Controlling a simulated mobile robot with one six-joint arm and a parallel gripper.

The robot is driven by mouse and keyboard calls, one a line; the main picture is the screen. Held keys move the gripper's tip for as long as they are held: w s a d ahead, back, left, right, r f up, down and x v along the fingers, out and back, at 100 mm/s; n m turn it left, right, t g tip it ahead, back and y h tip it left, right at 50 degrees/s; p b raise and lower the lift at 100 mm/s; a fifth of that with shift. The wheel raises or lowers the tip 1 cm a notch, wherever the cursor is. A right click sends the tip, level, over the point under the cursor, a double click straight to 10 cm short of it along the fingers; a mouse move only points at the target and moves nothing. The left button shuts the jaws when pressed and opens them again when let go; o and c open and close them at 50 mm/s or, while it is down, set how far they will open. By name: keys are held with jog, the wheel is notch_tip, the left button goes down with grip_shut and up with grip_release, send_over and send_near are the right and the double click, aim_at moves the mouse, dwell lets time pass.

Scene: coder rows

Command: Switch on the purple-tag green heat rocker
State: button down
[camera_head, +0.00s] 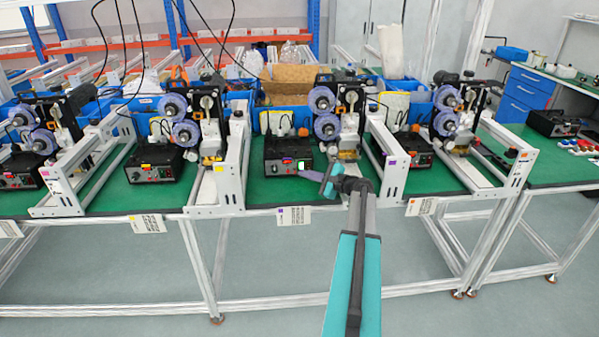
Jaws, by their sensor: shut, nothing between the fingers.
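The black control box (288,152) with a purple tag (280,170) on its front stands on the green bench, left of centre. A small lit white-and-green patch (301,164) shows at its front right. The rockers are too small to tell apart, and I cannot tell whether the green heat rocker is on or off. My gripper (308,174) is shut and empty in front of the box's lower right front. I cannot tell whether its tips touch the panel. My wrist and teal arm rise from below.
Similar boxes stand left (153,164), far left (20,170) and right (408,145). White frame rails (231,165) and (392,170) flank the middle station. A paper label (293,216) hangs on the bench edge.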

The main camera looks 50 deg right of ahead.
jog(key=shift+s+a+r, duration=0.2)
jog(key=shift+s+a, duration=0.6)
jog(key=shift+s, duration=0.15)
jog(key=shift+s+a+r, duration=0.15)
jog(key=shift+s+a, duration=0.6)
jog(key=shift+s, duration=0.15)
